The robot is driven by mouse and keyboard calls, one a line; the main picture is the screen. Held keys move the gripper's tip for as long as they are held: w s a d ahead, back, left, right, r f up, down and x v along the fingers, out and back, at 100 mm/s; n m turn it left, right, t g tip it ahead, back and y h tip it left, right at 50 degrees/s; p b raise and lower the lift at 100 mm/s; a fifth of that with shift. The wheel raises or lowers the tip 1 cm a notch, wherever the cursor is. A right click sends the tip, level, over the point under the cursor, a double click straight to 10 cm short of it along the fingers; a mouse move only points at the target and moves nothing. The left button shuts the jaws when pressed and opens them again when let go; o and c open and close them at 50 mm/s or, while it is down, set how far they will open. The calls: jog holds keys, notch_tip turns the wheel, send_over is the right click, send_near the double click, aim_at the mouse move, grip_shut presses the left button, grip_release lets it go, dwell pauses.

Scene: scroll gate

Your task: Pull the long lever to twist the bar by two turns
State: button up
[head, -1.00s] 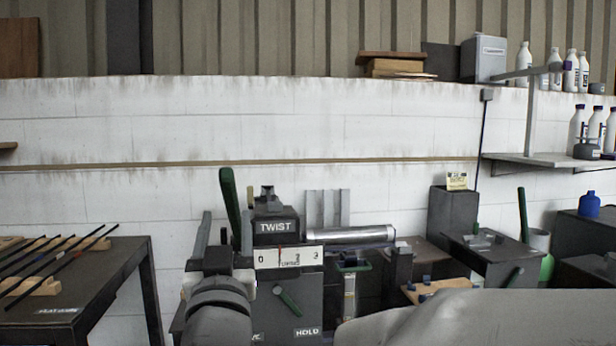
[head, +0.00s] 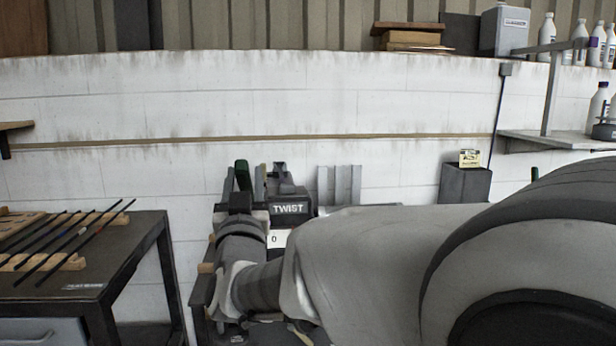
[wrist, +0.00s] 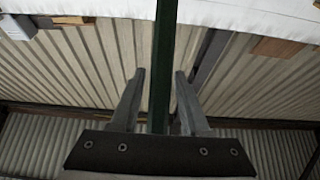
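The long lever shows as a green handle (head: 242,171) standing on the left of the dark machine with the TWIST plate (head: 289,208). My gripper (head: 244,182) is at the lever, with a finger to each side of it. In the wrist view the green lever (wrist: 163,60) runs between the fingers of my gripper (wrist: 160,74), with a narrow gap on both sides. The fingers are apart and do not look closed on it. My arm hides the bar, most of the dial and the machine's lower front. Only the dial's 0 end (head: 277,239) shows.
A dark table (head: 130,262) with several thin rods on wooden rests (head: 62,265) stands at the left. A shelf (head: 560,138) with bottles is at the upper right. The white wall is behind.

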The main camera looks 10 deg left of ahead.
grip_shut()
dwell(1.2)
